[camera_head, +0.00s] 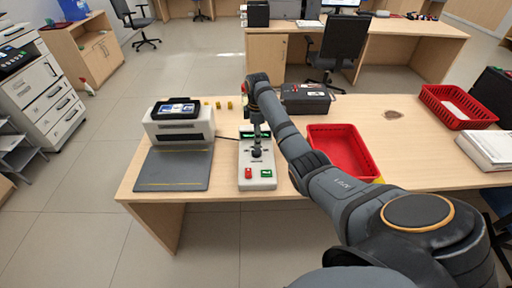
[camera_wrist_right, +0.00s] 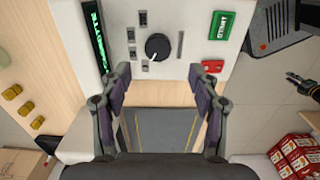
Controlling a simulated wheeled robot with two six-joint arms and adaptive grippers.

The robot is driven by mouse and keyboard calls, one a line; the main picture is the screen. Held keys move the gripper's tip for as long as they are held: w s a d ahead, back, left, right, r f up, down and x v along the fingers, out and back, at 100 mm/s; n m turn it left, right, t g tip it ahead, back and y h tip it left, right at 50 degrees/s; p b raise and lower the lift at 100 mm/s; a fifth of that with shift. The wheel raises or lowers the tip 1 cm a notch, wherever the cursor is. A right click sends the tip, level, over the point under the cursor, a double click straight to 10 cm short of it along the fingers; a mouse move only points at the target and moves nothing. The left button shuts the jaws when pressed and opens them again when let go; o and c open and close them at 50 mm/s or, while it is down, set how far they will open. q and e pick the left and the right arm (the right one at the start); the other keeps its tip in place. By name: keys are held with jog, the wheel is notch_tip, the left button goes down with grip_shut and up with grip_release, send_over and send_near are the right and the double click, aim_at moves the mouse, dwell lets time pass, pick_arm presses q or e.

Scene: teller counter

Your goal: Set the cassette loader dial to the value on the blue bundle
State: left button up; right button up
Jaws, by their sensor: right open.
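The cassette loader panel (camera_head: 257,182) is a pale box on the desk, with a red and a green button at its front. In the right wrist view its black dial (camera_wrist_right: 157,46) has a white pointer mark. A green-lit display (camera_wrist_right: 95,45) runs along one side; its text is unreadable. My right gripper (camera_wrist_right: 161,80) is open over the panel, its fingers either side of the dial's line and apart from it; it also shows in the head view (camera_head: 257,150). A dark part, apparently my left gripper (camera_wrist_right: 303,84), shows at the right edge. I cannot identify the blue bundle.
A grey machine (camera_head: 180,128) with a dark pad (camera_head: 172,170) stands left of the panel, a black tray with a blue-and-white face (camera_head: 177,109) on top. A red tray (camera_head: 345,150) and a black box (camera_head: 305,99) are to the right. Small yellow pieces (camera_wrist_right: 12,92) lie behind.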

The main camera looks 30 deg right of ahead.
aim_at(257, 151)
jog(key=f, duration=0.4)
jog(key=shift+w+f, duration=0.2)
notch_tip(257, 151, down, 3)
jog(key=shift+w+r, duration=0.1)
jog(key=shift+r, duration=0.05)
jog(key=shift+f, duration=0.3)
jog(key=shift+c, duration=0.7)
jog(key=c, duration=1)
pick_arm(q)
jog(key=shift+w+r, duration=0.2)
jog(key=shift+w, duration=0.5)
pick_arm(e)
jog(key=shift+c, duration=0.2)
